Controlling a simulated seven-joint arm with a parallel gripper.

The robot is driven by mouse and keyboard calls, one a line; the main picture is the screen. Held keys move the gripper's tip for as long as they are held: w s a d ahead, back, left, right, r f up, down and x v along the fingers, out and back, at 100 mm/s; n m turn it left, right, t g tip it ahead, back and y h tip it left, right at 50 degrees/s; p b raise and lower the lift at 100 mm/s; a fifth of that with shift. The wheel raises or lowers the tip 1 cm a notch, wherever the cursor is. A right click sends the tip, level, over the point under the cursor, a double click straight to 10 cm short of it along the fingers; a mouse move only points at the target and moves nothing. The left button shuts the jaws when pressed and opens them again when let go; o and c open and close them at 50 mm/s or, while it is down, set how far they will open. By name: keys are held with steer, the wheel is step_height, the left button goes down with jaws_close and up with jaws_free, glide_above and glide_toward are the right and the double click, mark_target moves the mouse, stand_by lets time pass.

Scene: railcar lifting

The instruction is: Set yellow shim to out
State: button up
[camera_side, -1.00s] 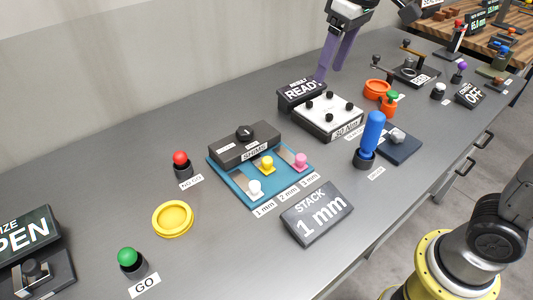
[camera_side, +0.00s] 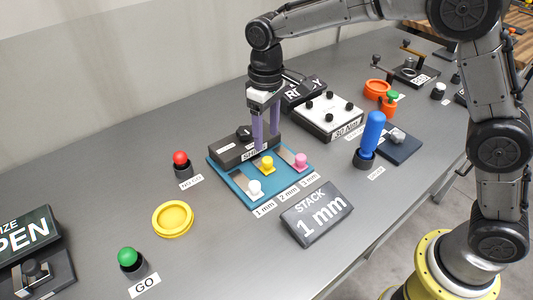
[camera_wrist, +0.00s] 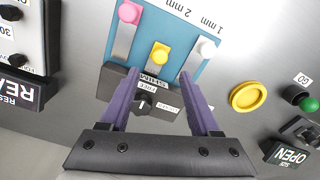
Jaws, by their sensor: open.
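The yellow shim (camera_side: 267,164) is the middle of three coloured knobs on the teal shim base (camera_side: 231,184), by the 2 mm label. The white knob (camera_side: 255,188) is on its left and the pink knob (camera_side: 301,161) on its right. In the wrist view the yellow shim (camera_wrist: 159,54) lies beyond my fingertips, between their lines. My gripper (camera_side: 264,143) is open and empty, with purple fingers pointing down over the dark SHIMS block (camera_side: 230,152). It is behind the yellow shim and apart from it. The fingers partly hide the block.
The STACK display (camera_side: 317,213) reads 1 mm and stands in front of the base. A white box with black knobs (camera_side: 327,116) and a blue handle (camera_side: 372,134) are to the right. A red button (camera_side: 181,159) and a yellow dish (camera_side: 173,218) are to the left.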

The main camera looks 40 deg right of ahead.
mark_target(266, 159)
step_height(266, 159, down, 7)
steer(key=shift+f, duration=0.1)
steer(key=shift+c, duration=0.2)
jaws_close()
stand_by(0.3)
